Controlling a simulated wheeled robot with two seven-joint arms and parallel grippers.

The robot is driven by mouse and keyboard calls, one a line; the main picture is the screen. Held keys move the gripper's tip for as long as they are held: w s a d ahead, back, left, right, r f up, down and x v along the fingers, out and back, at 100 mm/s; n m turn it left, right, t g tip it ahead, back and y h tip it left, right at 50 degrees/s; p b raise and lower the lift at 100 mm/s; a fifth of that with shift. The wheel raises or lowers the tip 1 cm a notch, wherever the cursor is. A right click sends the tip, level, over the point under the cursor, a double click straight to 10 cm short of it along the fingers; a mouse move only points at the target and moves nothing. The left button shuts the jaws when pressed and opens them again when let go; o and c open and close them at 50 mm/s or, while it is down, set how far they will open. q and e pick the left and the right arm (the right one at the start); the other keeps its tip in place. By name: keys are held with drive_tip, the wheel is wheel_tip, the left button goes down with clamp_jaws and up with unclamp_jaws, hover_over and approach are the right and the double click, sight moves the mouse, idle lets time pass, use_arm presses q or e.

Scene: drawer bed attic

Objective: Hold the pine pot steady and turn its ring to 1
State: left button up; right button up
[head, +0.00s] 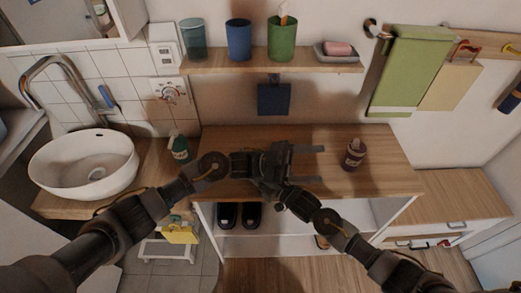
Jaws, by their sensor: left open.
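A small dark, brownish-purple pot (353,157) with a pale label and a narrower top stands upright on the wooden counter, right of centre. Its label is too small to read, so I cannot tell for sure that it is the pine pot; no ring marks are readable. My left gripper (314,164) is open and empty over the counter, its two fingers pointing right towards the pot, with a gap between. My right gripper (285,192) comes in from the lower right and overlaps the left one in the picture. Its fingers cannot be made out.
A green bottle (179,148) stands at the counter's left, near a white basin (84,163) and tap. A shelf (225,67) above holds cups and a soap dish (337,52). A green towel (409,70) hangs right. The counter (387,178) right of the pot is clear.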

use_arm(q)
drive_tip(key=n+t+h, duration=0.2)
drive_tip(key=t, duration=0.2)
drive_tip(key=n+t+y, duration=1.4)
drive_tip(key=n+t, duration=0.2)
drive_tip(key=t, duration=0.3)
approach(261, 151)
drive_tip(key=x, duration=1)
drive_tip(key=shift+w+f, duration=0.15)
drive_tip(key=shift+f, duration=0.05)
drive_tip(key=c, duration=1)
